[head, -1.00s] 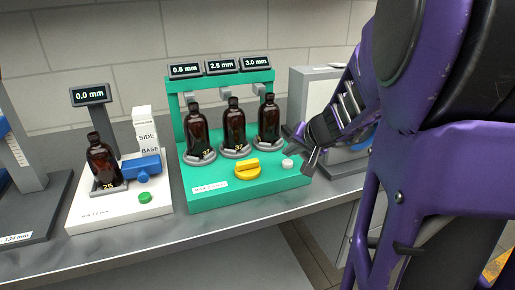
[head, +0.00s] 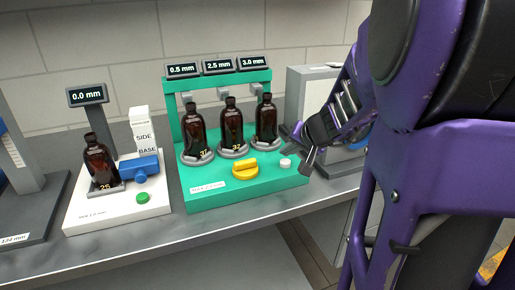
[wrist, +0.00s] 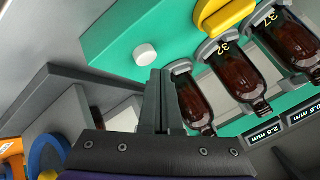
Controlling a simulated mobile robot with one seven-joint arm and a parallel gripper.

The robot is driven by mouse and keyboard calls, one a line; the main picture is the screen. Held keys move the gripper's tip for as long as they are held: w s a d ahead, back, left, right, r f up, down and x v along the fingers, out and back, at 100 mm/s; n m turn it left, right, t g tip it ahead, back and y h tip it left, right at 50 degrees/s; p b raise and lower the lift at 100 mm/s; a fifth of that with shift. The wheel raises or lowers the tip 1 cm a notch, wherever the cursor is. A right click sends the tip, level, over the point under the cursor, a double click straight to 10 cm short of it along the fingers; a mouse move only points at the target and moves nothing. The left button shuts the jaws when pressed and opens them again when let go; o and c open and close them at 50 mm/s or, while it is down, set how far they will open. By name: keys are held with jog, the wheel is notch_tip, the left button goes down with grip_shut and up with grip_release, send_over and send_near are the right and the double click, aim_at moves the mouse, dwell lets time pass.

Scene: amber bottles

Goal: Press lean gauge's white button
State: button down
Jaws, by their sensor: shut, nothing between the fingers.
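The lean gauge is a green stand (head: 190,200) holding three amber bottles (head: 231,128) on grey round seats. Its three displays read 0.5 mm, 2.5 mm and 3.0 mm. Its white button (head: 285,164) is a small round cap at the front right of the green base, right of a yellow knob (head: 244,168). My gripper (head: 305,157) is just right of the button. In the wrist view, the shut, empty gripper (wrist: 159,75) points toward the green base, its tips close below the white button (wrist: 145,54). I cannot tell their height above the base; no contact with the button shows.
Left of the gauge stands a white fixture (head: 88,223) with one amber bottle (head: 100,160), a blue clamp and a green button (head: 142,197). A grey device (head: 301,92) stands behind my gripper at the right. Bare counter (head: 190,237) runs along the front.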

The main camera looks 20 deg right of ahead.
aim_at(287, 163)
dwell(0.8)
jog(key=shift+f, duration=0.4)
jog(key=shift+f, duration=0.5)
dwell(0.5)
jog(key=shift+r, duration=0.1)
jog(key=shift+r+p, duration=0.55)
jog(key=shift+r, duration=0.25)
jog(key=shift+r+p, duration=1.85)
jog(key=shift+r, duration=0.7)
